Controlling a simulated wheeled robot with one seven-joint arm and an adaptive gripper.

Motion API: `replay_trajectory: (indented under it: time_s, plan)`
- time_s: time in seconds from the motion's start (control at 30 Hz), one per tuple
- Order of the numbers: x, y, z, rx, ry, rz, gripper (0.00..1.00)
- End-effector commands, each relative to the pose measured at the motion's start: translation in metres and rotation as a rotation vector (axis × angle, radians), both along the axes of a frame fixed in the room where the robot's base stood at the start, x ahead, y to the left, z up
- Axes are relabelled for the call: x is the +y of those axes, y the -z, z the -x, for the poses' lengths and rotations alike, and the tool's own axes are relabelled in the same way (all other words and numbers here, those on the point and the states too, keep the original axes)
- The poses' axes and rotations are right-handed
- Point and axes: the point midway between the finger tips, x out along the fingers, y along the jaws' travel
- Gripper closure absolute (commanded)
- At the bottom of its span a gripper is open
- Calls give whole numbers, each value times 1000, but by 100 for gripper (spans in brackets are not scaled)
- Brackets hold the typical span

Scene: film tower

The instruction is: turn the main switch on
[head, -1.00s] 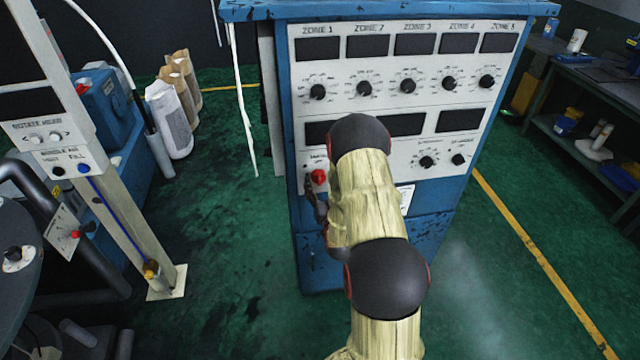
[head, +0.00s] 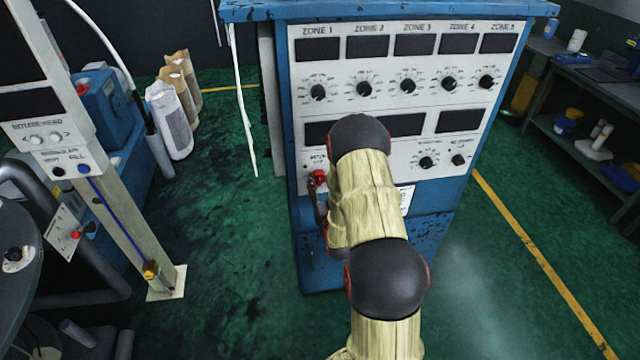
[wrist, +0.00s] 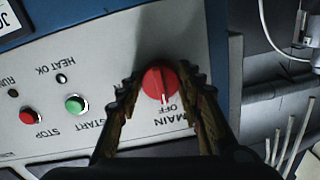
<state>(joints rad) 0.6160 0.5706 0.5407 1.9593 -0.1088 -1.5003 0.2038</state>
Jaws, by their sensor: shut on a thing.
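The main switch is a red round knob (wrist: 158,79) on the grey panel, beside the labels MAIN and OFF, which appear upside down in the wrist view. Its white pointer mark is at the OFF label. My gripper (wrist: 161,84) has one finger on each side of the knob and is shut on it. In the head view the red switch (head: 319,176) shows at the panel's lower left, with my gripper (head: 319,188) at it. My arm hides part of the panel to its right.
A green START button (wrist: 75,103) and a red STOP button (wrist: 30,115) sit left of the switch in the wrist view. The blue cabinet (head: 380,215) carries several zone dials above. Open green floor lies left of it.

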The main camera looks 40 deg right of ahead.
Motion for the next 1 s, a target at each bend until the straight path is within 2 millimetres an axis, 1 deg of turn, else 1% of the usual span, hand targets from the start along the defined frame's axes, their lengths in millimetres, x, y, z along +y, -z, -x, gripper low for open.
replay_trajectory:
  time_s: [0.27,0.47,1.0]
  plan:
    - [0,1,0,-16,0,-25,89]
    - [0,1,-1,-68,1,-105,89]
    - [2,2,-1,-322,0,-520,89]
